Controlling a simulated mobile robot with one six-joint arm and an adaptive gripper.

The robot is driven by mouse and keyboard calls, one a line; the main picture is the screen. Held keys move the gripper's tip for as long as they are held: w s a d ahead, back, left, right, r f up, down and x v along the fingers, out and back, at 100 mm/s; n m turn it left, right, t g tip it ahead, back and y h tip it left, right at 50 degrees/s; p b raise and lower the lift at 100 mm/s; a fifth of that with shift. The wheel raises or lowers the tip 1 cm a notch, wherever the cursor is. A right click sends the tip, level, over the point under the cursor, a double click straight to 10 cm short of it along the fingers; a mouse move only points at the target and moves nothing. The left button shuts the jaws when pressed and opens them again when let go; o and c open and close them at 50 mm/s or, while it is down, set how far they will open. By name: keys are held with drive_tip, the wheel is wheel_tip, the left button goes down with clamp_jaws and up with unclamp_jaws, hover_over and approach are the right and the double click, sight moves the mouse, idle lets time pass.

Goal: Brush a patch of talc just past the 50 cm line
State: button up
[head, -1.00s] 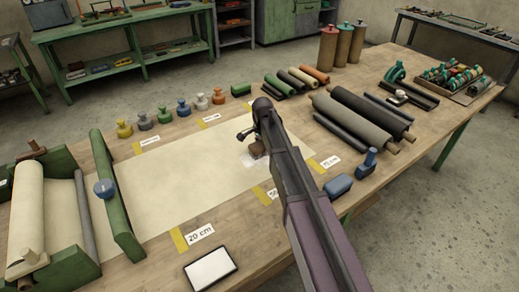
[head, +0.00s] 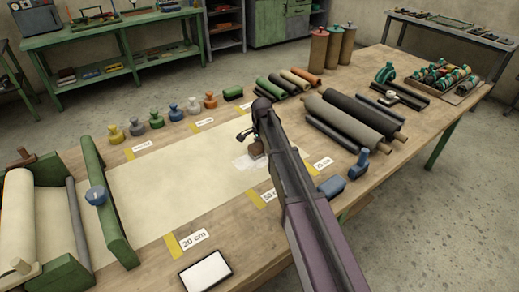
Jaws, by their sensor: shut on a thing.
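A pale sheet (head: 170,190) lies unrolled along the bench from the roll (head: 18,220) at the left. Yellow marks with labels run along its near edge: 20 cm (head: 195,239), one partly hidden behind my arm (head: 268,196), and 75 cm (head: 321,164). A whitish patch of talc (head: 243,165) lies on the sheet near its right end, about level with or just past the partly hidden label. My gripper (head: 257,140) is over it, shut on a small brown pad or brush (head: 257,150) at the sheet. My arm hides part of the patch and the sheet's end.
Dark and grey rolls (head: 350,118) lie to the right, with a blue block (head: 331,187) and a blue stamp-like tool (head: 359,164) nearer. A white-faced tablet (head: 206,272) lies at the front. A green bar (head: 106,200) crosses the sheet.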

drive_tip(key=shift+w+d+r, duration=0.1)
drive_tip(key=shift+w+d, duration=0.7)
drive_tip(key=shift+d, duration=0.3)
drive_tip(key=shift+r, duration=0.15)
wheel_tip(320, 180, up, 6)
drive_tip(key=p, duration=0.6)
drive_tip(key=shift+r+p, duration=1.4)
drive_tip(key=shift+p, duration=0.2)
drive_tip(key=shift+s+a+f, duration=0.1)
